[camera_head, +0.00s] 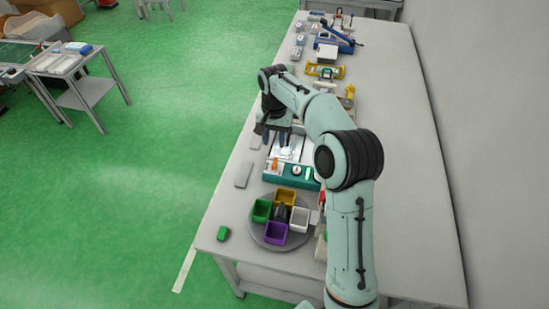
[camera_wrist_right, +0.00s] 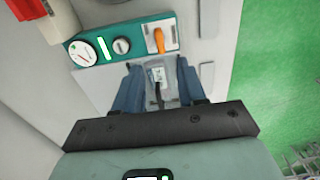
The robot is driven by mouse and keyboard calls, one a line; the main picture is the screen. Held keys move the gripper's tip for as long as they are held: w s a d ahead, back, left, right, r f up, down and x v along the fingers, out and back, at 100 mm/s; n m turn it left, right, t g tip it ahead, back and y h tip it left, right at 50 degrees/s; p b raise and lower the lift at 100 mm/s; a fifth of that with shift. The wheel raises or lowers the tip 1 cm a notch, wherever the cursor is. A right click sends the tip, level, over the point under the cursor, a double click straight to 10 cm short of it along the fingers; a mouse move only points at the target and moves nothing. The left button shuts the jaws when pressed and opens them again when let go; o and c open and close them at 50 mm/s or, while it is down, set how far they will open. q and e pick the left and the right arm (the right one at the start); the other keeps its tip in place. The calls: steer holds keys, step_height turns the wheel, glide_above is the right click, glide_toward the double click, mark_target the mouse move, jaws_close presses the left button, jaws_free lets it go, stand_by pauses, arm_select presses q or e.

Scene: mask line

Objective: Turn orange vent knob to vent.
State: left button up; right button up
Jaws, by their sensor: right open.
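The orange vent knob (camera_wrist_right: 160,40) sits on a pale plate at one end of the teal front panel (camera_wrist_right: 139,37) in the right wrist view. Its lever lies roughly across the panel's length; the markings are too small to read. In the head view the orange knob (camera_head: 275,163) is near the left end of the teal panel (camera_head: 297,181). My right gripper (camera_wrist_right: 158,70) is open, its two blue fingers apart and not touching the knob. In the head view the right gripper (camera_head: 274,142) hangs over the machine's left part, behind the panel. My left gripper is not in view.
A round dial (camera_wrist_right: 88,50) and a dark knob (camera_wrist_right: 122,46) share the panel. A clear pouch with a white label (camera_wrist_right: 158,75) shows between the fingers. A turntable of coloured bins (camera_head: 258,231) stands in front. Several devices line the bench behind; the wall is right.

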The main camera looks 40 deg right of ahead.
mark_target(275, 161)
step_height(275, 161, down, 10)
steer(key=shift+d+f+b, duration=0.1)
steer(key=shift+b, duration=0.4)
jaws_close()
